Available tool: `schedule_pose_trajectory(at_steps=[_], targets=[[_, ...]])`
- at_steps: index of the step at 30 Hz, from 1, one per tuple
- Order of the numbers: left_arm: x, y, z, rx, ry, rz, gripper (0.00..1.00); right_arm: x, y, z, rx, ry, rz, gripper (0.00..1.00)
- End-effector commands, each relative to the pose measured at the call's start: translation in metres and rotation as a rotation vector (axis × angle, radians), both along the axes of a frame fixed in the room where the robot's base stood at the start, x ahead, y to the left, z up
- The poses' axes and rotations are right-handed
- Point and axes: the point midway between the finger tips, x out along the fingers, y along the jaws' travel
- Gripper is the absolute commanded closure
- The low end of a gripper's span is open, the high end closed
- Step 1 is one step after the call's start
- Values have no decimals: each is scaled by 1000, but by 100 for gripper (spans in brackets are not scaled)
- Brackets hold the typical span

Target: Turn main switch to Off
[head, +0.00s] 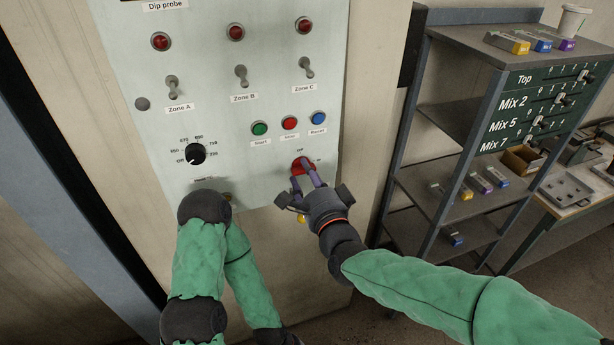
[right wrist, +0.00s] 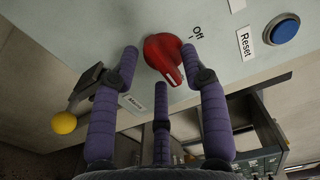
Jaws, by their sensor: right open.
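The main switch is a red rotary knob (head: 301,166) low on the pale control panel. It also shows in the right wrist view (right wrist: 163,55), with a white pointer mark turned away from the "Off" label (right wrist: 197,32). My right gripper (head: 308,178) is open at the knob. In the right wrist view its purple fingers (right wrist: 162,75) spread around the knob, two on either side and one below; I cannot tell whether any finger touches it. My left arm shows in the head view, but its gripper is not visible.
Green, red and blue buttons (head: 318,118) sit just above the knob. A black dial (head: 195,154) and toggle switches (head: 241,74) are further left and up. A yellow ball-ended lever (right wrist: 64,123) is beside the fingers. A metal shelf (head: 450,180) stands to the right.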

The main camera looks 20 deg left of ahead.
Motion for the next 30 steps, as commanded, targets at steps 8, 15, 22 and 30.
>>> schedule_pose_trajectory(at_steps=[8,15,22,30], targets=[[0,0,0,0,0,0,60,0,0,0,0,0,0,86],[0,0,0,0,0,0,60,0,0,0,-1,-1,0,100],[0,0,-5,0,0,0,60,0,-1,-1,-31,-21,-1,100],[0,0,-23,0,0,0,60,1,-1,-2,-165,-114,-1,100]])
